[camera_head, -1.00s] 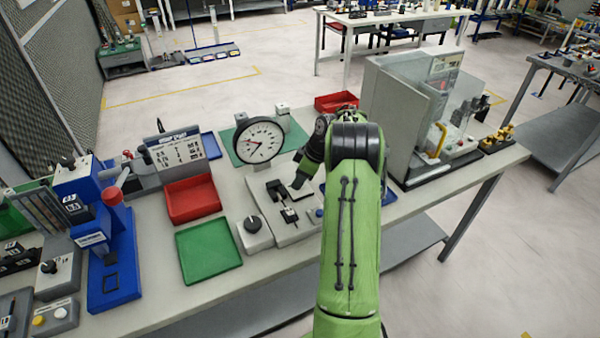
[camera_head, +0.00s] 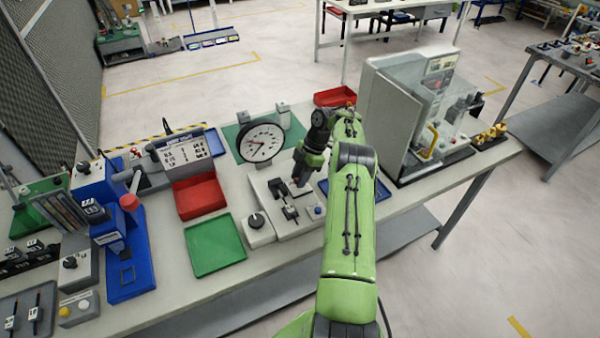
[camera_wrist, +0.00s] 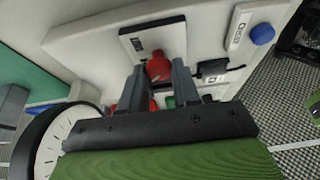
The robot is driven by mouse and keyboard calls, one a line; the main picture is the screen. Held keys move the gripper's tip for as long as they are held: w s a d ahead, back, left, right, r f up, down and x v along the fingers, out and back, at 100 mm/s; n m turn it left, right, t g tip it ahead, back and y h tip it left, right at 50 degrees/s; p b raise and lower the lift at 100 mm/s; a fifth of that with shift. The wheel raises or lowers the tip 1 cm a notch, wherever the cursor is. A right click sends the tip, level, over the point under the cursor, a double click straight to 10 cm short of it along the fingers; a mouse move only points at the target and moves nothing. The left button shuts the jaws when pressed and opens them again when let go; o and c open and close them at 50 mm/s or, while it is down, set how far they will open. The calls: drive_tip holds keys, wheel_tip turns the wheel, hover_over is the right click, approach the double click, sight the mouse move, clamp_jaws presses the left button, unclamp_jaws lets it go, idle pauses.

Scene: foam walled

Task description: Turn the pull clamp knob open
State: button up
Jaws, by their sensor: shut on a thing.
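The pull clamp knob appears as a red rounded knob (camera_wrist: 160,64) at a black-edged plate on a pale fixture in the wrist view. My gripper (camera_wrist: 161,74) has one finger on each side of this knob and is shut on it. In the head view my gripper (camera_head: 301,182) reaches down to the pale fixture (camera_head: 305,224), right of a black-knobbed box. There the red knob is hidden by the gripper. How far the knob is turned cannot be told.
A round dial gauge (camera_head: 261,143) stands just behind the fixture. A black knob (camera_head: 256,219) is at its left and a blue button (camera_head: 318,210) at its right. Green (camera_head: 215,246) and red (camera_head: 200,196) trays lie left. A clear-shielded machine (camera_head: 415,120) stands right.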

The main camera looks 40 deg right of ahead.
idle(0.4)
drive_tip(key=o, duration=1.1)
drive_tip(key=shift+c, duration=0.2)
